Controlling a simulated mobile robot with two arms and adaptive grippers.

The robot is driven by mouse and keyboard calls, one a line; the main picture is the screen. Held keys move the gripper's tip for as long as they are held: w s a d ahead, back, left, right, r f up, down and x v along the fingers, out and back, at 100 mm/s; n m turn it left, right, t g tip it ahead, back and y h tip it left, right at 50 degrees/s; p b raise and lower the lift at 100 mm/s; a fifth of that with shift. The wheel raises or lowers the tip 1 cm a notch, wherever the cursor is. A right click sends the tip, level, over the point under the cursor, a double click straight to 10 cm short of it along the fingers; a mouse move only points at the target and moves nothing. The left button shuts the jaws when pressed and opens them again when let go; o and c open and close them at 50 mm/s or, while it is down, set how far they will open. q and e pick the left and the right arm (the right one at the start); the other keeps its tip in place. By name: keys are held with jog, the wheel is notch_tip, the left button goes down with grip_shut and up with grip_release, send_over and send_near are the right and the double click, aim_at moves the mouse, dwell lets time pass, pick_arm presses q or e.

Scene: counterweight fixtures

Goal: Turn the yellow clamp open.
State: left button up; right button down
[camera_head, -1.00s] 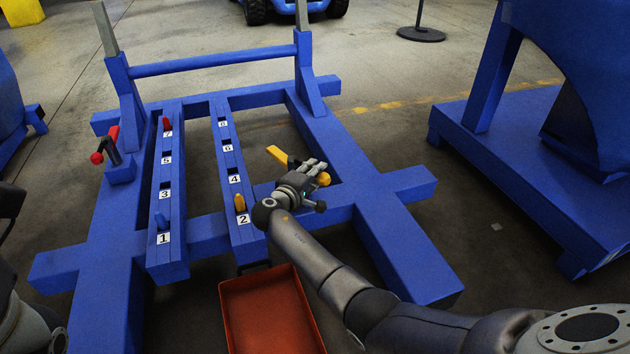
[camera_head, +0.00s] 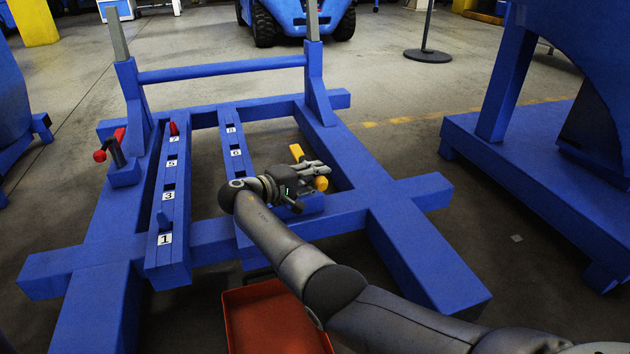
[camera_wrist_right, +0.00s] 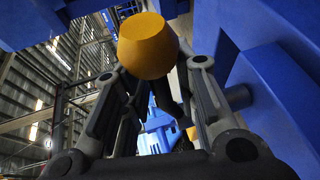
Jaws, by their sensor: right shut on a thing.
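The yellow clamp shows in the head view as a short yellow bar (camera_head: 297,152) pointing up and a round yellow knob (camera_head: 321,183) below it, by the inner side of the blue frame's right beam. My right gripper (camera_head: 314,170) is at the clamp, its fingers shut on it; fingers and wrist hide its middle. In the right wrist view the yellow knob (camera_wrist_right: 148,45) is large, between the two fingers. My left gripper is not in view.
A red-handled clamp (camera_head: 112,146) is on the frame's left beam. An orange-red tray (camera_head: 265,325) lies in front.

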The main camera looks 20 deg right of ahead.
jog(key=shift+s+f, duration=0.1)
jog(key=c, duration=1.5)
grip_release()
jog(key=shift+a, duration=0.1)
jog(key=shift+o, duration=0.2)
jog(key=v, duration=1.2)
